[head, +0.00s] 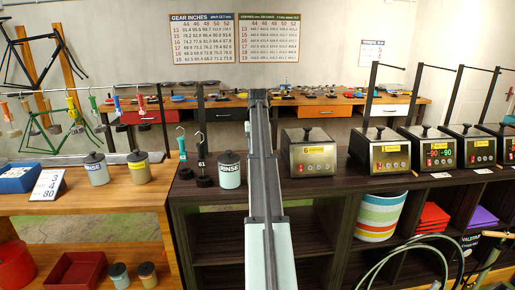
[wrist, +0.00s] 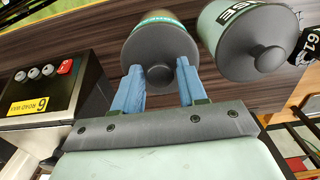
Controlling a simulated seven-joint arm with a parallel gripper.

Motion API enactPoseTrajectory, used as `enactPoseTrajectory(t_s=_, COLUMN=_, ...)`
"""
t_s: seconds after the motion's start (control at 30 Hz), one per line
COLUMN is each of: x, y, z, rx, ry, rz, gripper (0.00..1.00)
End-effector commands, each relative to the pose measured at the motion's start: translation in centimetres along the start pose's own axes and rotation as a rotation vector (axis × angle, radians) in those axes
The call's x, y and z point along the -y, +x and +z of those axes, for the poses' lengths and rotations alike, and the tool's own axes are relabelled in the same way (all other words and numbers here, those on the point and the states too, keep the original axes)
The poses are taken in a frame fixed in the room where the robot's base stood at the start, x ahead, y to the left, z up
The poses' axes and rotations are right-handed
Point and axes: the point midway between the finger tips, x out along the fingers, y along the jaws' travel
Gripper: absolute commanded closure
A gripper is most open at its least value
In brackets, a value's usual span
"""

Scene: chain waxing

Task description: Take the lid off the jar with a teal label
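The jar with a teal label (wrist: 158,17) shows at the top of the wrist view, seen from above. Its dark grey lid (wrist: 160,48) is on and has a round knob (wrist: 159,75). My gripper (wrist: 159,66) is open, with its blue fingers on either side of the knob. I cannot tell whether the fingers touch the knob. In the head view this jar and my fingertips are hidden behind my arm.
A lidded jar marked RINSE (head: 229,170) stands close beside it; it also shows in the wrist view (wrist: 245,40). A wax heater (head: 310,152) stands on the other side. More heaters (head: 430,148) line the counter to the right. Two jars (head: 95,168) (head: 138,167) stand on the left bench.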

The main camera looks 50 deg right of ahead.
Motion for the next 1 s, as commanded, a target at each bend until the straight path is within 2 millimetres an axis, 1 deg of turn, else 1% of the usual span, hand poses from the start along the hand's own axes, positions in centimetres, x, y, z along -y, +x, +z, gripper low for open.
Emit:
enactPoseTrajectory(t_s=0.03, x=0.0, y=0.0, z=0.0, rx=0.0, ry=0.0, rz=0.0, gripper=0.64)
enactPoseTrajectory(t_s=0.07, x=0.0, y=0.0, z=0.0, rx=0.0, ry=0.0, rz=0.0, gripper=0.67)
enactPoseTrajectory(t_s=0.4, x=0.0, y=0.0, z=0.0, rx=0.0, ry=0.0, rz=0.0, gripper=0.99)
enactPoseTrajectory(t_s=0.67, x=0.0, y=-0.2, z=0.0, rx=0.0, ry=0.0, rz=0.0, gripper=1.0)
enactPoseTrajectory(t_s=1.0, x=0.0, y=-2.2, z=-0.1, rx=-0.001, ry=0.0, rz=0.0, gripper=1.0)
